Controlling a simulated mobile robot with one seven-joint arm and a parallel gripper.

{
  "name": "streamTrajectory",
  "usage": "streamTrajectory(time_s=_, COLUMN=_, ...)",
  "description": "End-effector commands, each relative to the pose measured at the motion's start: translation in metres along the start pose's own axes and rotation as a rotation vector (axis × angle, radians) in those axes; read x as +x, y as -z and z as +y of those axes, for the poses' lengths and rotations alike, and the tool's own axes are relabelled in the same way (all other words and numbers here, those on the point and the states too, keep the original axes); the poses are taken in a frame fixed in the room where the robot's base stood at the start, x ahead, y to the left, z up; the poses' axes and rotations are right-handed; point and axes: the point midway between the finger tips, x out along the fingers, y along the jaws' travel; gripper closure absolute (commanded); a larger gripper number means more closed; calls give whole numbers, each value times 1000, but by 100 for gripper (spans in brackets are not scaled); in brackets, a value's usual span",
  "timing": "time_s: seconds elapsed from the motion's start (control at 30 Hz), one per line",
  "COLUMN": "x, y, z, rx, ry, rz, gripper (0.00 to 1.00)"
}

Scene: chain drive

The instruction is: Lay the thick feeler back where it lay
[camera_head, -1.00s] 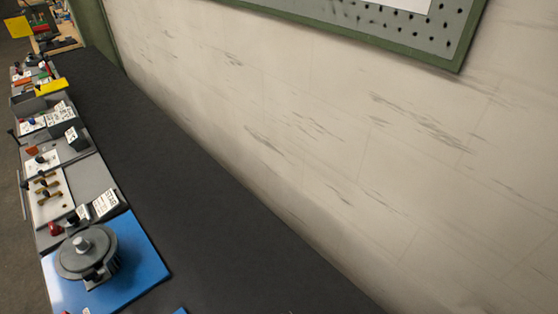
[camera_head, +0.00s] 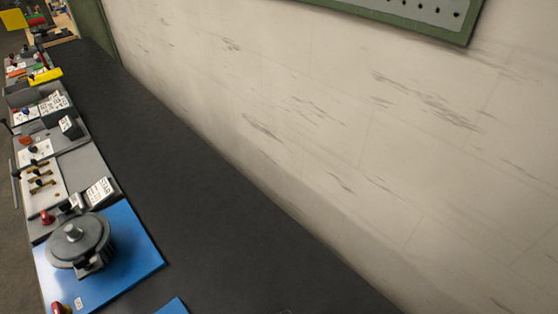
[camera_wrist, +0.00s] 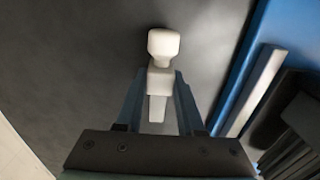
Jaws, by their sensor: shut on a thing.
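My gripper (camera_wrist: 160,88) shows only in the wrist view. Its two bluish fingers are shut on a pale, knob-ended piece (camera_wrist: 163,45), which I take to be the thick feeler. The knob end points up in the picture, and a narrower tongue shows between the fingers. Dark grey surface lies behind it; I cannot tell how high above it the piece is. I cannot make out a marked resting place for the feeler.
In the head view, a blue plate (camera_head: 135,262) carries a grey round wheel (camera_head: 78,245). A second blue piece (camera_head: 172,306) shows at the bottom edge. Trays and small parts line the left side. The dark bench (camera_head: 215,235) is clear up to the pale wall (camera_head: 330,130).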

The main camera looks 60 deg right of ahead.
Motion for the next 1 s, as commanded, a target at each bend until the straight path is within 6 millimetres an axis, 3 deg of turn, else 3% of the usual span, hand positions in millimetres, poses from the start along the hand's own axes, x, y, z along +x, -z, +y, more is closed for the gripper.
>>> streamTrajectory(time_s=0.3, x=0, y=1, z=0, rx=0, ry=-1, rz=1, gripper=100)
streamTrajectory(time_s=0.33, x=0, y=1, z=0, rx=0, ry=-1, rz=1, gripper=57)
streamTrajectory(time_s=0.5, x=0, y=0, z=0, rx=0, ry=0, rz=1, gripper=28)
streamTrajectory(time_s=0.83, x=0, y=0, z=0, rx=0, ry=1, rz=-1, gripper=28)
streamTrajectory(time_s=1.0, x=-15, y=0, z=0, rx=-1, ry=0, rz=1, gripper=28)
